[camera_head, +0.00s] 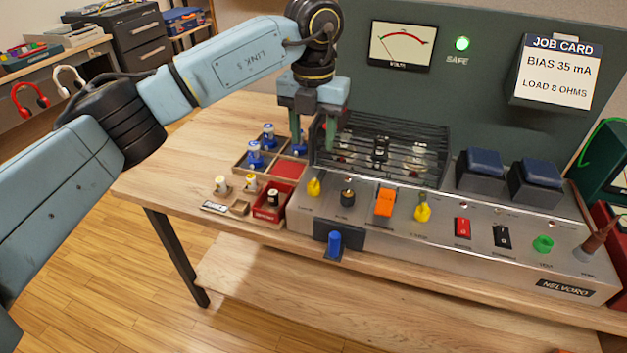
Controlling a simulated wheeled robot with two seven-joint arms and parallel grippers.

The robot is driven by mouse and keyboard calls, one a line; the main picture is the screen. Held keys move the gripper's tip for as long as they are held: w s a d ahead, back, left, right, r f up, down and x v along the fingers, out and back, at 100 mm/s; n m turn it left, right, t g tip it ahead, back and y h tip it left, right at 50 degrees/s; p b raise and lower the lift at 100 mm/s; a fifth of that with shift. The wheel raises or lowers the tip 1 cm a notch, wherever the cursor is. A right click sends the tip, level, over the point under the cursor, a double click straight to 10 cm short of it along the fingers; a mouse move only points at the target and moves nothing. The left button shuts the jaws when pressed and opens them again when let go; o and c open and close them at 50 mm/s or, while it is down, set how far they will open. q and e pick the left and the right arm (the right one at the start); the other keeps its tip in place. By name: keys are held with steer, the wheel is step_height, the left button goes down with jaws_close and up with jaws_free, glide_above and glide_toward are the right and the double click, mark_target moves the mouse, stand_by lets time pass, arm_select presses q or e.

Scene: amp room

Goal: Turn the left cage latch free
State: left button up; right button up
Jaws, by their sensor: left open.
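The amplifier (560,262) has a dark slatted cage (430,140) over its tubes. A yellow knob-like piece (314,187) at the cage's front left looks like the left cage latch. A matching yellow piece (422,210) sits further right, at the cage's front right. My left gripper (314,142) points down above and behind the left yellow piece, near the cage's left end. Its two green-grey fingers are apart with nothing seen between them. It looks clear of the left yellow piece, though its exact height is hard to tell. My right gripper is out of view.
A divided wooden tray (243,171) with blue-capped tubes and a red bin (267,214) stand left of the amplifier. An orange switch (384,202) lies between the yellow pieces. A meter panel (470,90) rises behind.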

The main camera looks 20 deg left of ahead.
mark_target(314, 182)
arm_select(q)
step_height(314, 182, down, 10)
steer(key=shift+f+b, duration=0.1)
steer(key=shift+b, duration=0.85)
steer(key=shift+f, duration=0.65)
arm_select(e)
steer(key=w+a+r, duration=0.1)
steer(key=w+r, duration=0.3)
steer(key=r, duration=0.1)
arm_select(q)
steer(key=shift+c, duration=0.3)
steer(key=c, duration=0.9)
